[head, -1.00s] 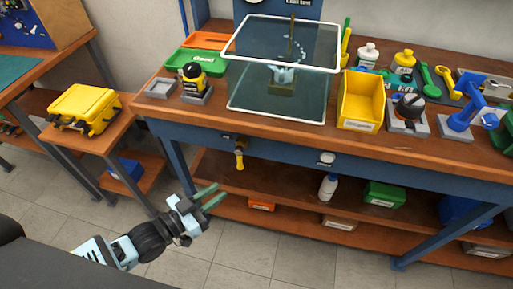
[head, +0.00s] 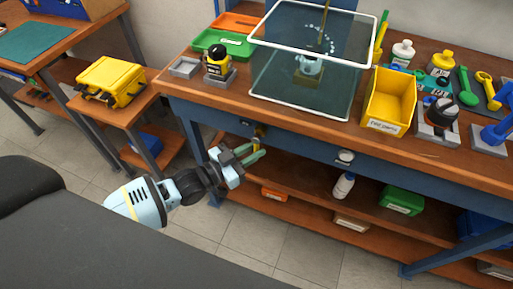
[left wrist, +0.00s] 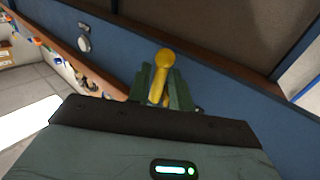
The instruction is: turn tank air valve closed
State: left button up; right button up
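The tank air valve has a brass body (head: 259,131) on the blue front rail of the bench. Its yellow lever (left wrist: 163,62) hung down from the rail in the earlier head view and is now mostly hidden behind my gripper there. My left gripper (head: 262,153) is at the valve, just in front of the rail. In the left wrist view its green fingers (left wrist: 160,88) stand apart on either side of the yellow lever. They look open, and I cannot tell whether they touch it. My right gripper is not in view.
A clear tank with a white rim (head: 376,38) stands on the bench above the valve. A yellow bin (head: 397,92) is to its right. A white round knob (head: 345,156) sits on the rail right of the valve. A lower shelf (head: 320,200) holds a bottle and boxes.

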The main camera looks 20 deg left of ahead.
pick_arm(q)
jog(key=shift+w+d, duration=0.4)
jog(key=shift+w, duration=0.1)
grip_shut()
